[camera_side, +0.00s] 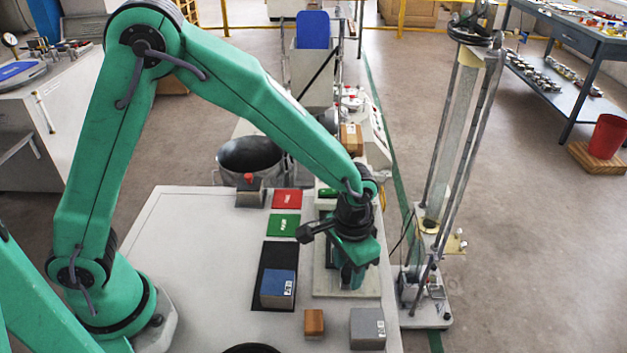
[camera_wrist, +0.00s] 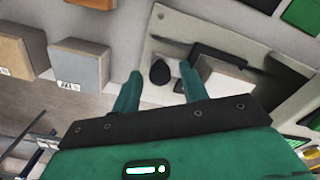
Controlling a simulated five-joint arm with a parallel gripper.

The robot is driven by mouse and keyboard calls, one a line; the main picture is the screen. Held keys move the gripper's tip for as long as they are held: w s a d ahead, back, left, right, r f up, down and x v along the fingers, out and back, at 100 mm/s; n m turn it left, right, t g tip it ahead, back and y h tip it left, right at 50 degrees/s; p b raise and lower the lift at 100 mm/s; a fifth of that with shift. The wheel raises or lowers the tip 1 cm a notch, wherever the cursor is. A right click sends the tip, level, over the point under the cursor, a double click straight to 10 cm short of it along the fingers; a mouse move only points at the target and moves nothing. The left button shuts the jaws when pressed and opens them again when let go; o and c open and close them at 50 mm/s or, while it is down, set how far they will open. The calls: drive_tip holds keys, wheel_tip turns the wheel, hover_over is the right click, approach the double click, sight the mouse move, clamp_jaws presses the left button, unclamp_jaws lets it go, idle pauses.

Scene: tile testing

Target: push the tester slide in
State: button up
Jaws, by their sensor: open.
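The tester's pale base plate (camera_side: 325,283) lies at the right side of the table, partly hidden by my gripper (camera_side: 353,280). In the wrist view, a round black knob (camera_wrist: 160,72), which seems to belong to the slide, shows between the fingertips of my gripper (camera_wrist: 160,70). The fingers are apart, one on each side of the knob, with gaps visible. I cannot tell how high they are above it. A dark bracket and a pale block (camera_wrist: 217,78) sit on the plate beside the right finger, partly hidden. The slide's travel is not clear.
A blue tile (camera_side: 278,284) lies on a black mat (camera_side: 283,249). A brown tile (camera_side: 314,322) and grey tile (camera_side: 368,328) stand near the front edge. Red (camera_side: 286,199) and green (camera_side: 284,225) pads lie farther back, beside a box with a red button (camera_side: 249,190).

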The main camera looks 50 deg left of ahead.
drive_tip(key=shift+c, duration=0.2)
drive_tip(key=c, duration=0.8)
drive_tip(key=shift+o, duration=0.2)
drive_tip(key=shift+w+a, duration=0.1)
drive_tip(key=shift+w, duration=0.05)
drive_tip(key=shift+w+a, duration=1.9)
drive_tip(key=shift+w, duration=0.05)
drive_tip(key=shift+w+a, duration=0.1)
drive_tip(key=shift+w+a+r, duration=0.1)
drive_tip(key=shift+w+a, duration=1.9)
drive_tip(key=shift+w, duration=0.05)
